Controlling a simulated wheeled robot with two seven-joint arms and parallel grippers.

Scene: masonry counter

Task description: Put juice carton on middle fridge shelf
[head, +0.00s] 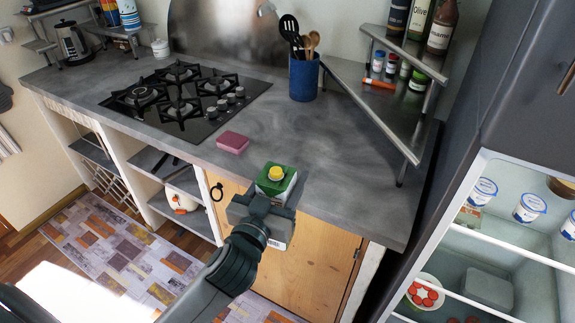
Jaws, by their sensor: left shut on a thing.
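The juice carton (280,178) has a green top, a yellow cap and white lower sides. It is upright, at the front edge of the counter. My left gripper (264,208) is shut on the carton from the near side and hides part of its body. I cannot tell whether the carton touches the counter. The fridge (465,185) stands open at the right, partly cut off by the frame. A fridge shelf (512,249) with a pale front edge shows, and another shelf edge (478,304) lies below it. My right gripper is not in view.
Yogurt cups (529,208) stand in the fridge's upper part. A grey box (488,288) and a tub with red pieces (425,292) sit lower down. A pink sponge (232,142), gas hob (180,95), blue utensil pot (303,78) and corner rack (375,110) occupy the counter (330,190).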

